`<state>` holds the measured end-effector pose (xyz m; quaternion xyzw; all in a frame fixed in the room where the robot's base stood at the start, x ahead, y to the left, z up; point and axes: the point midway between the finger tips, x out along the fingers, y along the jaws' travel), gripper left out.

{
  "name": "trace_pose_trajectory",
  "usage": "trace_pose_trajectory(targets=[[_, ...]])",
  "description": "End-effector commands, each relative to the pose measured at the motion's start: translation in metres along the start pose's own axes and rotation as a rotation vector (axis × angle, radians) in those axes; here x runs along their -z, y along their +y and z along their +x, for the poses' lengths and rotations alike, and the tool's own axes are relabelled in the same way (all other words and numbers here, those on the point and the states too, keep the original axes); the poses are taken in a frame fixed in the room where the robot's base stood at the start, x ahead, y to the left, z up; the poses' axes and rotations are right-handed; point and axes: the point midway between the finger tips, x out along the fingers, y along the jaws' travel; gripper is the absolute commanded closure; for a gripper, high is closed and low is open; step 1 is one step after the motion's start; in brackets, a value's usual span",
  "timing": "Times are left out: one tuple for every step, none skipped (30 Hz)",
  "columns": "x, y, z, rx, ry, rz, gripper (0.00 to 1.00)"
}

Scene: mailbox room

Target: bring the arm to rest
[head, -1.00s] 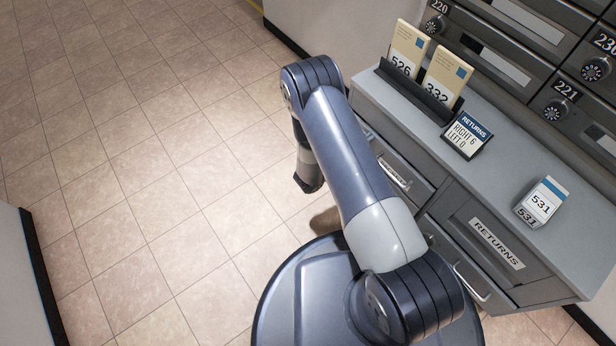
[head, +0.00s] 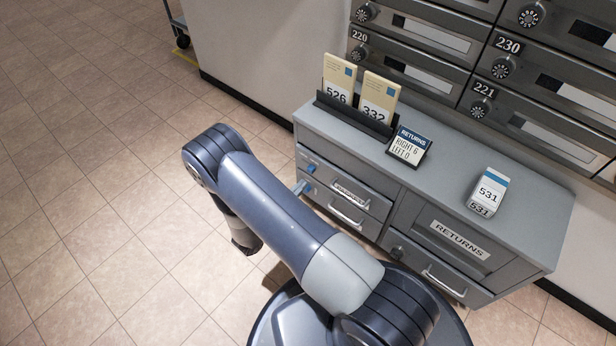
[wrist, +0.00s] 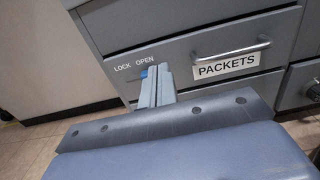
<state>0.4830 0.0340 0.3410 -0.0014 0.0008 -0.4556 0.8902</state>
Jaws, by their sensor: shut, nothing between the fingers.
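My gripper (wrist: 156,88) shows in the wrist view with its two fingers together and nothing between them. It points at a grey drawer front labelled PACKETS (wrist: 226,65). A small blue part (wrist: 144,73) sits by the LOCK and OPEN lettering, partly hidden behind the fingers; I cannot tell whether they touch it. In the head view my arm is bent, its elbow (head: 212,155) out to the left over the floor. Light fingertips (head: 301,187) show just past the upper arm, in front of the cabinet; the rest of the gripper is hidden.
Mailboxes (head: 415,40) rise behind. The floor (head: 90,150) at left is clear.

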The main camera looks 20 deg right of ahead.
Motion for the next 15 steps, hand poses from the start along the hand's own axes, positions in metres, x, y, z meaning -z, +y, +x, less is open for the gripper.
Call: trace_pose_trajectory(targets=[[-0.002,0.001,-0.011,-0.006,0.000,-0.002,1.00],[-0.002,0.001,-0.016,-0.005,0.000,-0.002,1.00],[-0.002,0.001,-0.023,-0.005,0.000,-0.002,1.00],[-0.002,0.000,-0.027,-0.004,-0.001,-0.002,1.00],[-0.002,0.000,-0.031,-0.004,-0.001,-0.001,1.00],[-0.002,0.000,-0.036,-0.003,-0.001,-0.001,1.00],[-0.001,0.000,-0.039,-0.003,-0.001,-0.001,1.00],[-0.001,0.000,-0.042,-0.003,-0.001,-0.001,1.00],[-0.001,0.000,-0.045,-0.002,-0.001,-0.001,1.00],[-0.001,0.000,-0.047,-0.001,-0.001,-0.002,1.00],[0.000,0.000,-0.048,-0.001,-0.001,-0.002,1.00],[0.000,0.000,-0.050,-0.001,-0.001,-0.002,1.00],[0.000,0.000,-0.051,0.000,-0.001,-0.002,1.00],[0.000,-0.001,-0.051,0.000,-0.001,-0.002,1.00],[0.000,-0.001,-0.052,0.000,-0.001,-0.002,1.00]])
